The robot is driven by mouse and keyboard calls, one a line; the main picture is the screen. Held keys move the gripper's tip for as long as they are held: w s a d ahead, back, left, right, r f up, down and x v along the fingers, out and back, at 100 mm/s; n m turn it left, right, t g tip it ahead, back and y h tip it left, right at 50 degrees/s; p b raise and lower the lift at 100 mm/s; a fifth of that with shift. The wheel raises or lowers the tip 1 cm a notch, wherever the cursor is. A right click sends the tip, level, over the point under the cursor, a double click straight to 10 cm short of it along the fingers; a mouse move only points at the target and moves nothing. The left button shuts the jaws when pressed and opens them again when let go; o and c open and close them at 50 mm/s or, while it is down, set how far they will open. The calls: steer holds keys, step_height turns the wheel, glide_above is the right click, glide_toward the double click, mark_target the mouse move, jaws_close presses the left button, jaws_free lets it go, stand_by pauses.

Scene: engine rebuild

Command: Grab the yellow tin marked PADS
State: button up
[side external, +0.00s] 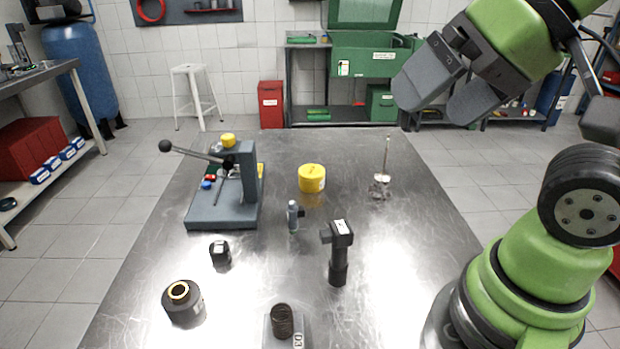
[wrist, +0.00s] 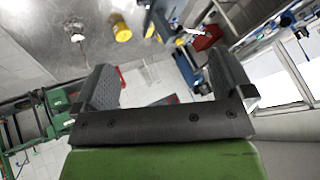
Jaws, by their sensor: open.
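A yellow round tin (side external: 312,178) stands on the metal table, a little behind the middle; its marking is too small to read. A yellow tin also shows in the wrist view (wrist: 121,30), near the top, well beyond the fingers. My gripper (side external: 440,85) is open and empty, high above the right back of the table, apart from the tin and to its right. In the wrist view my gripper (wrist: 160,85) shows both fingers spread with nothing between them.
In front are a small bottle (side external: 293,216), a black tool (side external: 340,250) and a dark cylinder (side external: 184,303). The table (side external: 420,240) is clear around the tin.

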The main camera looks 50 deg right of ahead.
steer(key=g+h, duration=0.3)
glide_above(312, 171)
steer(key=s, duration=0.2)
steer(key=f, duration=2.4)
steer(key=shift+w+d, duration=0.15)
steer(key=shift+d, duration=0.05)
steer(key=shift+a+x, duration=0.2)
steer(key=shift+x, duration=1.3)
steer(key=shift+a+x, duration=0.15)
steer(key=shift+x, duration=1.35)
